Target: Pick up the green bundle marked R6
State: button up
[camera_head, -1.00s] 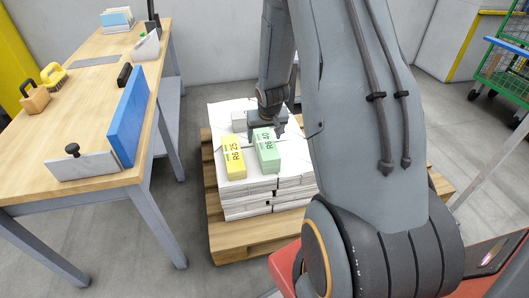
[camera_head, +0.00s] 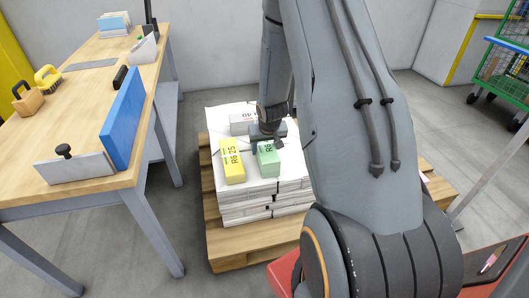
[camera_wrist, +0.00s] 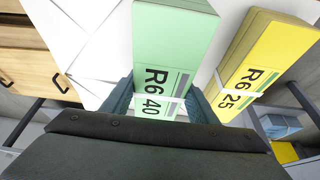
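The green bundle marked R6 40 (camera_head: 267,160) lies flat on the white stack, beside a yellow bundle marked R6 25 (camera_head: 232,161). In the wrist view the green bundle (camera_wrist: 172,45) fills the middle, with a white strap across it, and the yellow bundle (camera_wrist: 262,58) lies to its right. My gripper (camera_head: 265,138) is low over the far end of the green bundle. In the wrist view its two fingers (camera_wrist: 160,103) stand on either side of the green bundle, very close to its edges; I cannot tell whether they touch it.
A whitish bundle (camera_head: 241,124) lies behind the gripper on the white stack (camera_head: 247,208), which rests on a wooden pallet (camera_head: 228,254). A wooden workbench (camera_head: 60,130) with a blue panel (camera_head: 123,115) stands at left. A green cart (camera_head: 500,75) is at far right.

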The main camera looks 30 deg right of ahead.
jog(key=c, duration=1.1)
grip_shut()
jog(key=shift+w+r, duration=0.1)
